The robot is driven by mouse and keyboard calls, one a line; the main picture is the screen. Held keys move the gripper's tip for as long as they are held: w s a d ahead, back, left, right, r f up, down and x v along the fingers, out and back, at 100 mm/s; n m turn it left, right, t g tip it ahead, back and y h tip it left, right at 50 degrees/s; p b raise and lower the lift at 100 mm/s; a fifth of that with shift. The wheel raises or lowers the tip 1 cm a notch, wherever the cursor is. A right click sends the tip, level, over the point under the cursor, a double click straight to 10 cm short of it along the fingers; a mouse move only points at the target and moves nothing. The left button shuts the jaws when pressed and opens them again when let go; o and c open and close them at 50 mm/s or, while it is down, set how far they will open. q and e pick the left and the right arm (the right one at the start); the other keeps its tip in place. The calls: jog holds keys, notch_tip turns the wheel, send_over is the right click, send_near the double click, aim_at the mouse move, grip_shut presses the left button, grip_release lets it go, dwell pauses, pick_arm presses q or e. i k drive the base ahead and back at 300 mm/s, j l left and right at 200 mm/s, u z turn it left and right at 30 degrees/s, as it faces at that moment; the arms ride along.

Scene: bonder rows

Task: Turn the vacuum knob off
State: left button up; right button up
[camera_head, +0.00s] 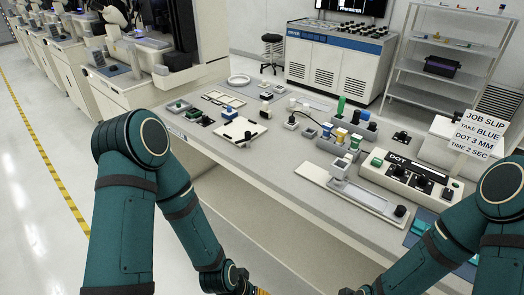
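No label in the head view reads as vacuum, so I cannot tell which knob is the vacuum knob. A white control box (375,173) marked DOT, on the right of the bench, has several black knobs and a green part on top. One black knob (400,211) stands at the near right end of a pale tray-like fixture (345,195). Another dark knob-like part (247,135) sits on a white plate at the left of the bench. Their settings are too small to read. My two arms reach down to the bottom edge; both grippers are outside the picture.
The grey bench (270,165) holds several small fixtures and coloured bottles (341,105). A job slip sign (477,134) stands at the right. Machines (120,75) line the left; a stool (272,48), cabinet (335,60) and shelf rack (440,55) stand behind. The bench's front strip is clear.

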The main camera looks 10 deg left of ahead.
aim_at(205, 118)
jog(key=i+j+z, duration=0.2)
jog(key=j, duration=0.65)
jog(key=i+j+z, duration=0.2)
jog(key=j, duration=0.65)
jog(key=j+z, duration=0.25)
jog(key=j, duration=0.6)
